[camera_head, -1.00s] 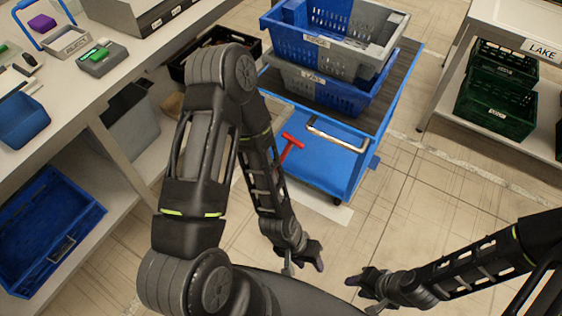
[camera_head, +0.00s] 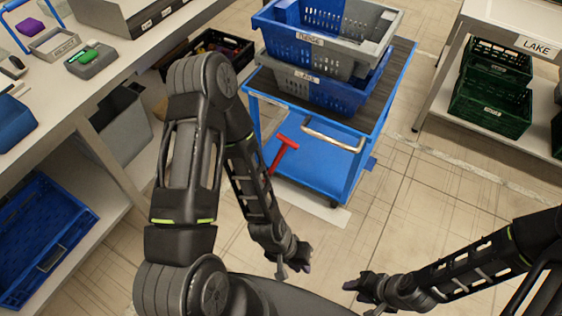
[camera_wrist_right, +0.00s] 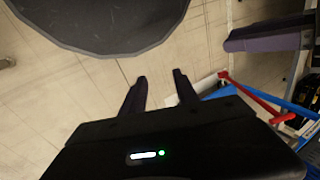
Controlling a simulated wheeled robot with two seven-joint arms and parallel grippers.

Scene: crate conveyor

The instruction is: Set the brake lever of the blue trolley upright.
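The blue trolley (camera_head: 318,172) stands ahead, with a grey bar handle (camera_head: 333,138) on its near end. Its red T-shaped brake lever (camera_head: 278,157) is at the near left corner, slanted rather than upright. The lever also shows in the right wrist view (camera_wrist_right: 256,97), at the right. My left gripper (camera_head: 294,268) hangs below and nearer than the lever, apart from it, and looks open and empty. My right gripper (camera_head: 358,296) is to its right; the right wrist view shows its fingers (camera_wrist_right: 161,88) apart with nothing between them.
Stacked blue and grey crates (camera_head: 325,55) stand on the trolley's top deck. A white workbench (camera_head: 118,52) with shelves runs along the left. A table (camera_head: 480,22) with green crates (camera_head: 490,105) under it stands at the right. Tiled floor between is clear.

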